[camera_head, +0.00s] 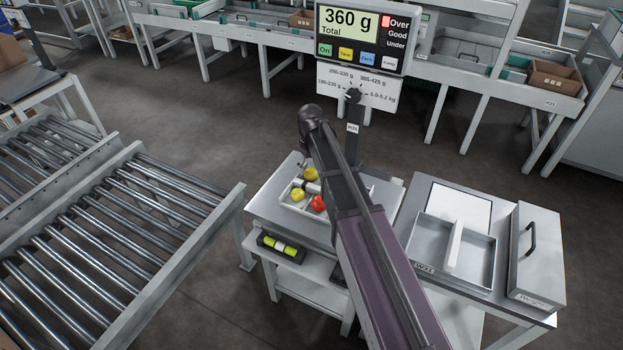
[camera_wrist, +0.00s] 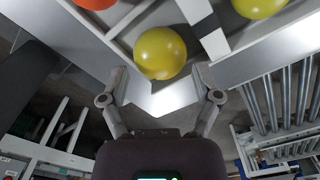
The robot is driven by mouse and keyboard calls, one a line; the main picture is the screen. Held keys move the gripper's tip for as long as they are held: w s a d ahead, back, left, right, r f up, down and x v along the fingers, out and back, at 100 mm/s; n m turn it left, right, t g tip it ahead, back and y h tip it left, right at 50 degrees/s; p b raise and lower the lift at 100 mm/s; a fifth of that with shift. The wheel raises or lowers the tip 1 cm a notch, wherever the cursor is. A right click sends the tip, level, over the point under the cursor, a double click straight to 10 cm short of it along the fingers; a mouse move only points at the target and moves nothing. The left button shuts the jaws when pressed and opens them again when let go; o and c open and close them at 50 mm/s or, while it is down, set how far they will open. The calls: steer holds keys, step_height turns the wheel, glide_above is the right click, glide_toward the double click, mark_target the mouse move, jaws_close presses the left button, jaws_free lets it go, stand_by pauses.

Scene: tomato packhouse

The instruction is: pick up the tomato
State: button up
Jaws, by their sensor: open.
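A white divided tray (camera_head: 287,206) holds three tomatoes in the head view. A yellow tomato (camera_head: 311,173) lies at its far side, another yellow tomato (camera_head: 297,194) nearer at left, and a red tomato (camera_head: 318,204) nearer at right. In the wrist view, a yellow tomato (camera_wrist: 160,53) lies just ahead of and between the fingertips of my open gripper (camera_wrist: 160,76); it appears to be the far one. The red tomato (camera_wrist: 95,3) and the other yellow one (camera_wrist: 260,5) are cut off at the top edge. My arm hides part of the tray in the head view.
A scale display (camera_head: 360,38) reading 360 g stands on a post behind the tray. A roller conveyor (camera_head: 130,225) is at left. A metal compartment tray (camera_head: 478,258) and a lidded grey box (camera_head: 537,252) are at right. A yellow-green object (camera_head: 280,246) sits on a lower shelf.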

steer(key=shift+f+b, duration=1)
steer(key=shift+f, duration=0.3)
